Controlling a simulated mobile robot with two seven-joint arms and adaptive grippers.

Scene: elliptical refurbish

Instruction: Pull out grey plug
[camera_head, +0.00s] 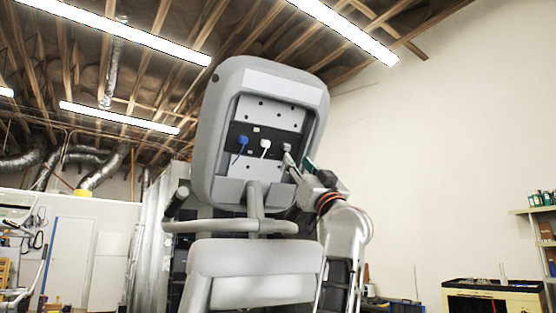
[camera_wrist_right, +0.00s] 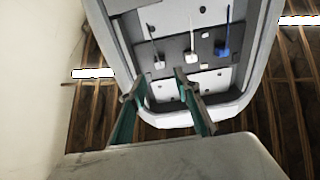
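The grey plug (camera_head: 287,147) sits in the right end of the dark socket strip in the back of the console. The white plug (camera_head: 265,144) and the blue plug (camera_head: 242,140) are to its left, each with a hanging cord. In the right wrist view the grey plug (camera_wrist_right: 159,62) is leftmost, then the white plug (camera_wrist_right: 191,57) and the blue plug (camera_wrist_right: 222,48). My right gripper (camera_head: 297,166) is just below and right of the grey plug. In the right wrist view its fingers (camera_wrist_right: 155,86) are apart, with nothing between them. My left gripper is not in view.
The plugs are inside a recess with a raised grey rim (camera_head: 317,95), close to my right gripper. Below are the machine's grey handlebar (camera_head: 230,226) and a pale grey body panel (camera_head: 255,257). A yellow-and-black cabinet (camera_head: 492,297) stands far right.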

